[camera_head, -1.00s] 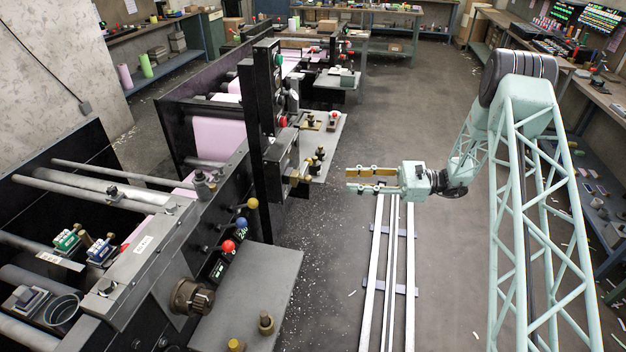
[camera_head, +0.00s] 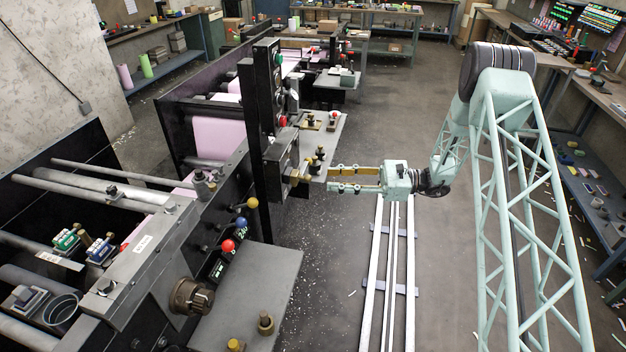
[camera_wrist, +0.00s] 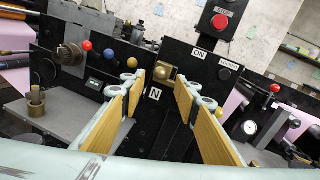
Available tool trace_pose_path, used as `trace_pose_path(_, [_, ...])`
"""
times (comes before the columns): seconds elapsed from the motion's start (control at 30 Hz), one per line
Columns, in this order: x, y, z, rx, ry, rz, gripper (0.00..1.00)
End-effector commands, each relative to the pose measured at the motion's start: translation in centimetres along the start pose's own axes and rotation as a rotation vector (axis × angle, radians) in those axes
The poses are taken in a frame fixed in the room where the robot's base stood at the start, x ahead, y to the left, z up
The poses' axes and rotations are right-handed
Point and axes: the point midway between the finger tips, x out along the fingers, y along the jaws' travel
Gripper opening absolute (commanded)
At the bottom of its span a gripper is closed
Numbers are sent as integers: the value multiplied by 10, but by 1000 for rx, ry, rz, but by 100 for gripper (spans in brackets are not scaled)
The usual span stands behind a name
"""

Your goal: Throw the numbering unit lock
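A brass knob, which looks like the lock handle, sticks out from a black box on the near press unit in the head view (camera_head: 293,179). In the wrist view this brass knob (camera_wrist: 164,72) lies ahead, between the fingertips as seen from the wrist. A plate marked N (camera_wrist: 154,94) sits below and left of it. My gripper (camera_head: 329,179) is level and points left at the knob, apart from it. Its two yellow-padded fingers show spread and empty in the wrist view (camera_wrist: 160,88).
Red (camera_head: 228,246), blue (camera_head: 241,223) and yellow (camera_head: 251,203) ball levers stand on the near press side. A red button (camera_wrist: 221,21) is above the knob. A shelf with brass fittings (camera_head: 329,130) lies behind.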

Motion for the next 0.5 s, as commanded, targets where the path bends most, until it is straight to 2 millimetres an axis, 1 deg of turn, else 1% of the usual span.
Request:
trace_pose_path(0.03, [8, 1, 0, 0, 0, 2, 29])
trace_pose_path(0.2, [30, 0, 0, 0, 0, 2, 29])
trace_pose_path(0.4, [54, 0, 0, 0, 0, 1, 29])
trace_pose_path(0.5, [63, 0, 0, 0, 0, 1, 29])
